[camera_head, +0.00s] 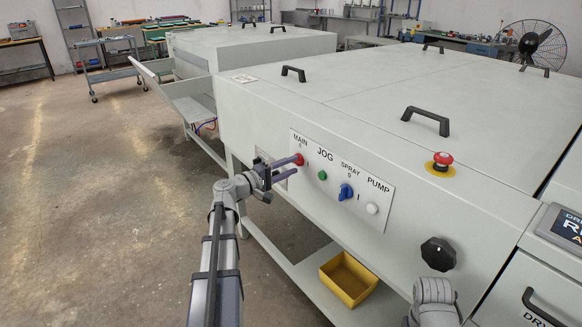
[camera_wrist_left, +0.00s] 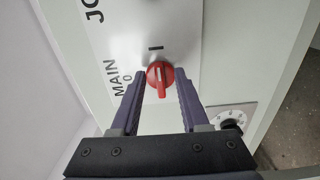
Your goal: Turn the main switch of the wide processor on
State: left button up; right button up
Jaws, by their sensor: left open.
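The wide processor (camera_head: 255,115) is a large pale grey cabinet with a white control panel (camera_head: 335,200) on its front. The red MAIN switch (camera_head: 299,159) sits at the panel's left end. In the left wrist view the red knob (camera_wrist_left: 160,79) has a white line on it, with a 0 mark to its left and a dark bar mark above it. My left gripper (camera_head: 290,169) is open at the switch. In the left wrist view its two dark fingers (camera_wrist_left: 160,82) stand on either side of the knob, with small gaps visible. My right gripper is out of view.
Beside the switch are a green JOG button (camera_head: 322,175), a blue SPRAY switch (camera_head: 346,192) and a white PUMP button (camera_head: 372,208). A red emergency button (camera_head: 442,159) and black knob (camera_head: 438,254) are further right. A yellow bin (camera_head: 348,279) sits below. Open floor lies left.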

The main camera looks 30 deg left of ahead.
pick_arm(q)
jog(key=v, duration=0.7)
jog(key=shift+s, duration=0.1)
jog(key=s+d+f+m+g, duration=0.1)
jog(key=d+f+m+g, duration=0.5)
jog(key=d, duration=0.5)
jog(key=s+d+f+m+g, duration=0.1)
jog(key=d+f+g, duration=0.2)
jog(key=d+f, duration=0.55)
jog(key=s+d+f+m+g+y, duration=0.65)
jog(key=s+d, duration=0.25)
jog(key=s, duration=0.2)
jog(key=s+d+r+m+y+p, duration=0.1)
jog(key=s+d+r+m+p, duration=0.1)
jog(key=d+r+p, duration=0.3)
jog(key=s+d+r+m+g+p, duration=0.1)
jog(key=s+d+r+p, duration=0.3)
jog(key=r+p, duration=0.9)
jog(key=shift+d+r+m+y+p, duration=0.35)
jog(key=shift+d+p, duration=0.4)
jog(key=shift+d, duration=0.15)
